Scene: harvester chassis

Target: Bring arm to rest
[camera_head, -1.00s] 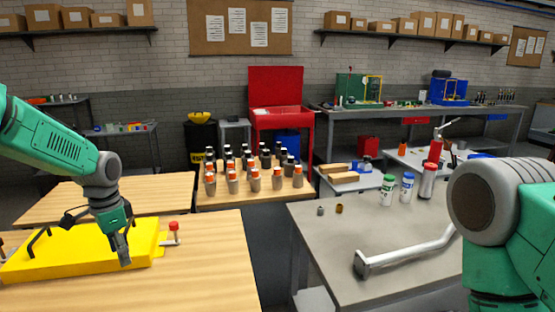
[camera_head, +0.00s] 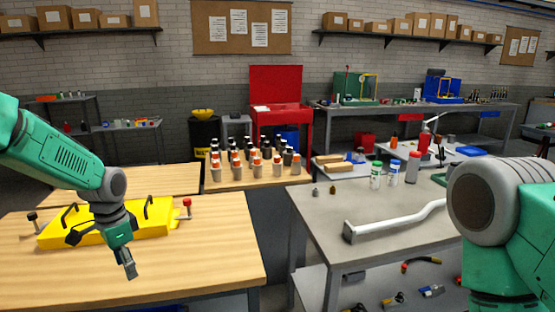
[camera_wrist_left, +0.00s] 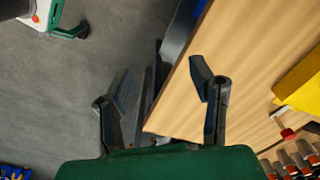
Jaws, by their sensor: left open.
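My left arm (camera_head: 60,155) comes in from the left in the head view. Its gripper (camera_head: 130,268) points down over the near wooden table, in front of the yellow chassis (camera_head: 155,217). In the left wrist view the two fingers (camera_wrist_left: 160,110) stand wide apart with nothing between them, over the table's corner and the grey floor. The chassis also shows at the right edge of the left wrist view (camera_wrist_left: 302,84), apart from the fingers. My right arm (camera_head: 505,225) shows at the right of the head view, but its gripper is out of the picture.
The wooden table (camera_head: 210,260) is bare right of the chassis. A red-topped pin (camera_head: 187,206) stands at the chassis's right end. A grey table (camera_head: 325,218) carries a bent silver bar (camera_head: 395,222) and several bottles. Several orange- and black-capped bottles (camera_head: 257,165) stand on a farther table.

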